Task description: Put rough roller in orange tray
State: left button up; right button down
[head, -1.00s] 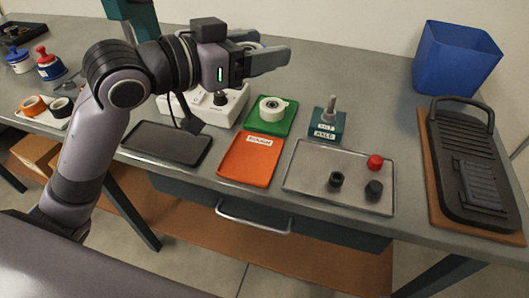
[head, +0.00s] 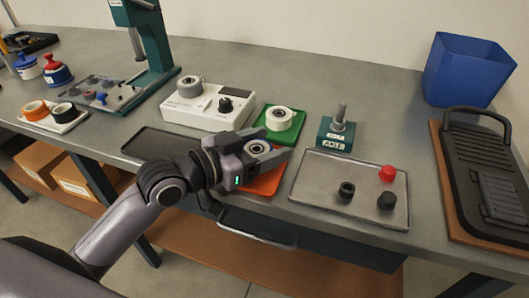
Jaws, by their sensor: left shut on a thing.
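My left gripper (head: 264,147) is shut on a pale roller with a dark centre, the rough roller (head: 257,147). It holds the roller over the orange tray (head: 265,184), whose front part shows below the fingers. The rest of the orange tray is hidden by the gripper and wrist. Whether the roller touches the tray I cannot tell. My right gripper is not in view.
A green tray (head: 297,122) with another white roller (head: 279,118) lies just behind. A white machine (head: 209,103) bears a grey roller. An axle stand (head: 336,131) and a metal tray (head: 319,181) are to the right. A dark tray (head: 140,143) lies left.

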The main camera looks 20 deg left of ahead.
pick_arm(q)
jog(key=shift+f, duration=0.6)
jog(key=shift+f, duration=0.1)
jog(key=shift+f, duration=0.15)
jog(key=o, duration=1.1)
